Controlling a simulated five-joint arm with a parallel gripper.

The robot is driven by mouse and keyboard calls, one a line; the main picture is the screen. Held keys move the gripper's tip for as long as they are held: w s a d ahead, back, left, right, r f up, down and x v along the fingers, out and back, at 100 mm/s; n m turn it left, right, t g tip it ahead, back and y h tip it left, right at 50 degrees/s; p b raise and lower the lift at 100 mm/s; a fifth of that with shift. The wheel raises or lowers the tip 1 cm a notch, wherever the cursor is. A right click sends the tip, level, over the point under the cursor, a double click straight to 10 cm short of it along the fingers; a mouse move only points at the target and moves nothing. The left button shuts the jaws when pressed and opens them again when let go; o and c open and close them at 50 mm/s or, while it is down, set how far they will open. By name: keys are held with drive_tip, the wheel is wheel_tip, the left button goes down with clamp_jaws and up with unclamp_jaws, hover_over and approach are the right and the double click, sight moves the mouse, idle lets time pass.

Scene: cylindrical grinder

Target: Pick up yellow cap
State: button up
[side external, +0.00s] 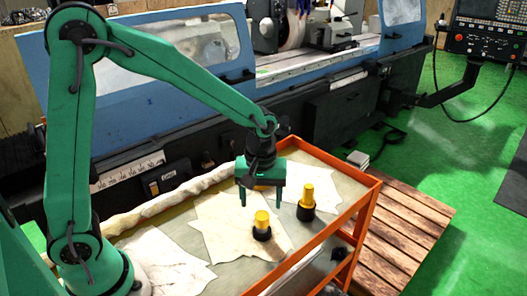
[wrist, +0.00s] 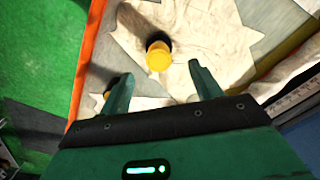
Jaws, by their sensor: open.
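Two yellow caps with black lower parts stand upright on the cart top in the side view. The nearer yellow cap (side external: 262,217) is on a pale cloth, and the other yellow cap (side external: 306,192) is to its right, farther back. My gripper (side external: 261,202) is open and empty above the cart, behind and above the nearer cap. In the wrist view, one yellow cap (wrist: 159,58) shows beyond the fingertips of my gripper (wrist: 160,72), roughly centred between them. A dark object beside the left finger is partly hidden.
The cart's orange rim (side external: 325,223) borders the top, with pale cloths (side external: 215,232) spread on it. A blue grinding machine (side external: 160,110) stands behind. A wooden pallet (side external: 400,235) lies right of the cart on green floor. The air around the gripper looks clear.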

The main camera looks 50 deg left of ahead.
sight(262, 215)
drive_tip(key=shift+w+d+f, duration=0.1)
drive_tip(key=shift+f, duration=2.2)
drive_tip(key=shift+c, duration=0.2)
drive_tip(key=c, duration=1)
